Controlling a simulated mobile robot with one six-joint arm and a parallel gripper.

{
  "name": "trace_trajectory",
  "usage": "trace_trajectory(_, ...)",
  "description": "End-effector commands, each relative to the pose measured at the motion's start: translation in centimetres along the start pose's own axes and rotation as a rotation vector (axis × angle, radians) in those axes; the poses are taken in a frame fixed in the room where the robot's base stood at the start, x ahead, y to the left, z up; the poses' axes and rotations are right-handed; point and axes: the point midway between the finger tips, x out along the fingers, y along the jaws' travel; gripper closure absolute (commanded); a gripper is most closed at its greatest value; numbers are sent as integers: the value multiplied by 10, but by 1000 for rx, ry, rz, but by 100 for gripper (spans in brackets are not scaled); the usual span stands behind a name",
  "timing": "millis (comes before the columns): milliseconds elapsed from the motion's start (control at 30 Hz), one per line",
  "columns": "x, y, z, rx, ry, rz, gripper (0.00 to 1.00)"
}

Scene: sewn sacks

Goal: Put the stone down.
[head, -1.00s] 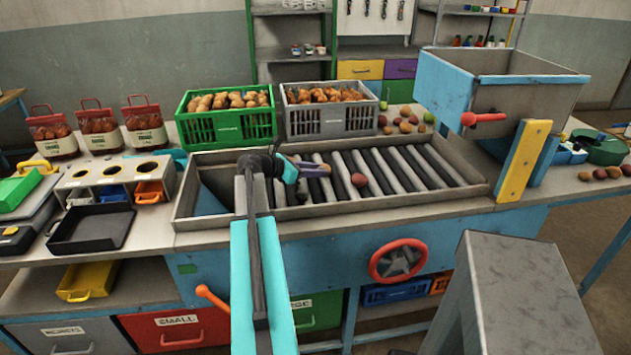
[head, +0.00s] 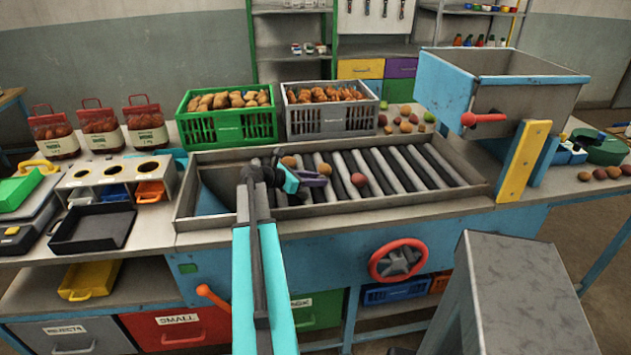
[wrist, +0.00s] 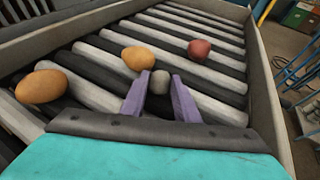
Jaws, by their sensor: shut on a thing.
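The stone (wrist: 159,82) is a small grey round lump. It shows in the wrist view between the tips of the purple fingers of my gripper (wrist: 159,88), which is shut on it. In the head view my gripper (head: 315,180) is over the left part of the roller bed (head: 405,165), and I cannot make out the stone there. The wrist view does not make clear whether the stone touches the rollers.
Two tan potatoes (wrist: 138,58) (wrist: 41,86) and a reddish one (wrist: 199,49) lie on the rollers near my gripper. A green crate (head: 228,125) and a grey crate (head: 330,120) stand behind. The right side of the bed is clear.

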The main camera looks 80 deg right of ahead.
Motion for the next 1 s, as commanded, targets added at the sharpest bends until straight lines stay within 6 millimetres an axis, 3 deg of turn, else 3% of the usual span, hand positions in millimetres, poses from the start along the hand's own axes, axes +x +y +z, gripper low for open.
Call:
trace_trajectory(67,1,0,-2,0,0,0,95)
trace_trajectory(100,1,0,-1,0,0,0,67)
trace_trajectory(200,1,0,-1,0,0,0,53)
trace_trajectory(633,-1,0,2,0,0,-1,53)
trace_trajectory(1000,-43,-1,0,0,0,1,53)
